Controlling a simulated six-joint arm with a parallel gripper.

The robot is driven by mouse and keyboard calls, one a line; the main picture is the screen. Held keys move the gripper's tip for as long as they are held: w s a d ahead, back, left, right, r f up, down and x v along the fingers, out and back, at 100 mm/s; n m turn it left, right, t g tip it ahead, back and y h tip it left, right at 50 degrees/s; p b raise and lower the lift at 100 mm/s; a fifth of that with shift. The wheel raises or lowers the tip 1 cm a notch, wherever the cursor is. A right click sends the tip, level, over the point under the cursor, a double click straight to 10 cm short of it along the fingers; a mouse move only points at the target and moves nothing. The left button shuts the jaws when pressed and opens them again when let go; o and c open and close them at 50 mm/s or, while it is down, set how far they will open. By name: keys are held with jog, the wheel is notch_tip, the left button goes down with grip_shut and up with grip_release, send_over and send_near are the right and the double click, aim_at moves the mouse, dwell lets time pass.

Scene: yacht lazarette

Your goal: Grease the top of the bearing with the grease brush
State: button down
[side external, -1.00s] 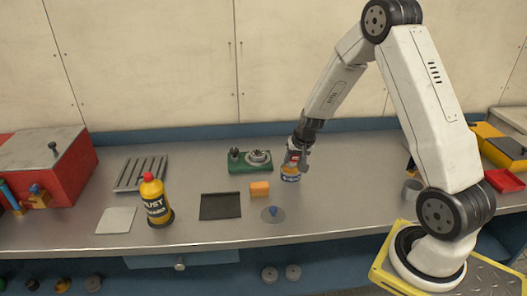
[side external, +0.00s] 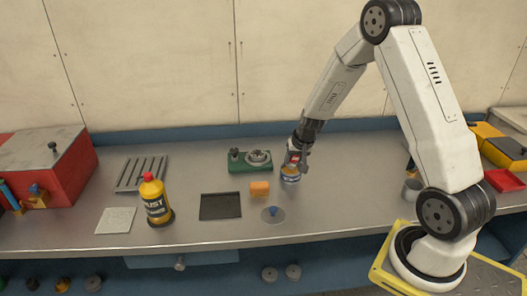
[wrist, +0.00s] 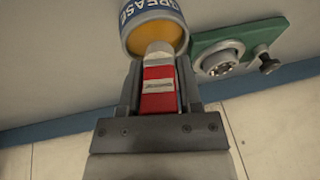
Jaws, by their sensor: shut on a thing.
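My gripper (wrist: 158,95) is shut on the red handle of the grease brush (wrist: 159,90), which also shows in the side view (side external: 293,157). The brush's pale end points down at the open grease tin (wrist: 152,14), which stands upright on the bench in the side view (side external: 290,179). Yellow grease shows inside the tin. I cannot tell whether the bristles touch the grease. The bearing (side external: 258,156) sits on a green block (side external: 237,167) left of and behind the tin. In the wrist view the bearing (wrist: 219,60) lies right of the brush, its top uncovered.
An orange block (side external: 259,188) and a clear disc with a blue knob (side external: 273,211) lie near the tin. A dark mat (side external: 220,206), a yellow bottle (side external: 155,202), a slatted rack (side external: 141,174) and a red box (side external: 48,165) are further left. A grey cup (side external: 411,189) stands right.

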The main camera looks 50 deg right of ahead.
jog(key=shift+f, duration=0.7)
dwell(1.9)
jog(key=shift+r, duration=3.6)
jog(key=shift+a, duration=0.15)
jog(key=s+a+n+y, duration=0.3)
jog(key=a+n, duration=0.6)
jog(key=a, duration=1.1)
jog(key=shift+s+r, duration=0.15)
jog(key=shift+r, duration=0.05)
